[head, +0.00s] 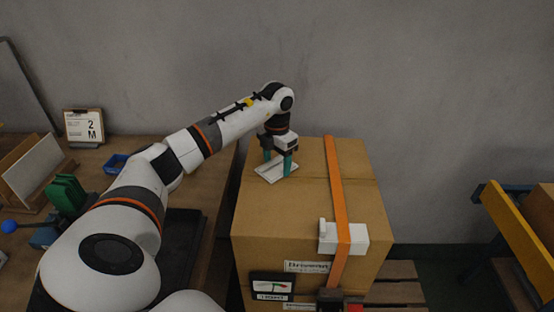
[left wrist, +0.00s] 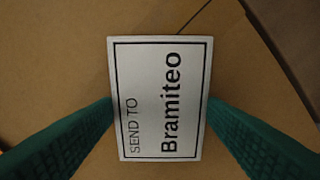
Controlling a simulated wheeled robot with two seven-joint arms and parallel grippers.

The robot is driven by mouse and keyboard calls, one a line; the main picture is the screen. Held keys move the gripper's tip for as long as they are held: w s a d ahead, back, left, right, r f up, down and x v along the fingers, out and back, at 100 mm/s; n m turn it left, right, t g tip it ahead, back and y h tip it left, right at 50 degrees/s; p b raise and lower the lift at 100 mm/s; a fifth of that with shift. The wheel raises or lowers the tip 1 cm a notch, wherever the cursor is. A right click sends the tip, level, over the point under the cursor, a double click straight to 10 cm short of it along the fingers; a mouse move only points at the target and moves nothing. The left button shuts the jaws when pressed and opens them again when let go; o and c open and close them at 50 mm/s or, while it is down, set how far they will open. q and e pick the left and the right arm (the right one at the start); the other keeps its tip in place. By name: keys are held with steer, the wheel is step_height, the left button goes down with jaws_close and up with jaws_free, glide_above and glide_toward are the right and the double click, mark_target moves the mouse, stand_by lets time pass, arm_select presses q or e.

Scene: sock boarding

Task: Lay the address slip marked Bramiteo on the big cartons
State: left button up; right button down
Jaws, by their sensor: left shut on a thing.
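The address slip (left wrist: 160,98) is a white card with a black border that reads "SEND TO Bramiteo" in the left wrist view. In the head view the slip (head: 270,173) is at the top left of the big carton stack (head: 300,205). My left gripper (head: 279,168) is shut on the slip, its green fingers at two opposite edges. The slip is over the carton top; I cannot tell whether it touches. An orange strap (head: 336,200) runs over the carton, to the right of the slip. My right gripper is not in view.
A white block (head: 352,240) sits at the strap on the carton's front edge. A small dial box (head: 271,285) is at the carton's lower front. A wooden table (head: 120,150) with a clipboard sign (head: 84,126) is at left. A blue and yellow frame (head: 515,235) stands at right.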

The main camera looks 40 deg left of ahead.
mark_target(277, 168)
arm_select(q)
steer(key=shift+f, duration=0.15)
steer(key=o, duration=0.9)
steer(key=shift+o, duration=0.2)
steer(key=shift+r, duration=0.45)
step_height(277, 168, up, 12)
steer(key=b, duration=0.1)
steer(key=shift+f, duration=0.2)
steer(key=shift+f, duration=0.1)
